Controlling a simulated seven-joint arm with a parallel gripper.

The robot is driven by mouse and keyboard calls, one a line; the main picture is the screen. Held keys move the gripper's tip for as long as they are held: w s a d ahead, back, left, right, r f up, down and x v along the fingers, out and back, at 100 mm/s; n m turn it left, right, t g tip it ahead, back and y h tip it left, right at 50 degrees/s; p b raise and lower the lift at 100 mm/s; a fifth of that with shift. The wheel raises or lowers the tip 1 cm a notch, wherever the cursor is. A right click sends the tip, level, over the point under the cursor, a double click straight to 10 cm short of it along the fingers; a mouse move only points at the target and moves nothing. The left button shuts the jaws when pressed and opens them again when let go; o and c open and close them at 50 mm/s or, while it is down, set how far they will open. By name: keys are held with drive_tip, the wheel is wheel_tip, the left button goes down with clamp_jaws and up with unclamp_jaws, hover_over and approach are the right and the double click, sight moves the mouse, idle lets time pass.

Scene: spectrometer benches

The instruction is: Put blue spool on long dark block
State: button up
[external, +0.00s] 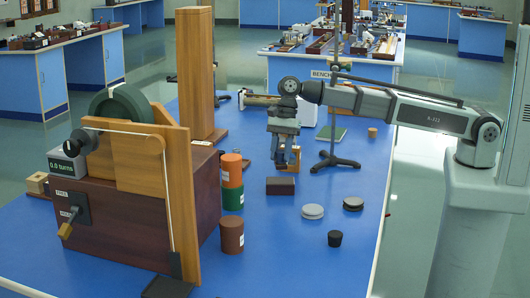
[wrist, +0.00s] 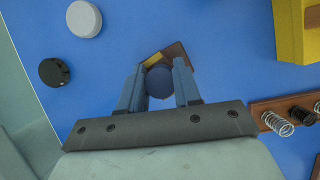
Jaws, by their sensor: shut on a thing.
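My gripper (external: 286,165) points down over the blue table, right of the wooden crank machine. In the wrist view my gripper (wrist: 158,88) has its two fingers on either side of a round dark blue spool (wrist: 158,80), shut on it. In the external view the spool is mostly hidden by the fingers. A dark brown block (external: 280,186) lies on the table just in front of the gripper. A brown and tan piece (wrist: 176,54) shows partly behind the spool in the wrist view; I cannot tell whether they touch.
Orange (external: 231,170), green (external: 232,199) and brown (external: 231,236) cylinders stand left, by the machine. A stand (external: 335,162) is behind right.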

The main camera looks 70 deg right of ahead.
sight(281, 165)
drive_tip(key=shift+f, duration=2.25)
drive_tip(key=shift+f, duration=0.15)
drive_tip(key=o, duration=1.1)
drive_tip(key=v, duration=1.2)
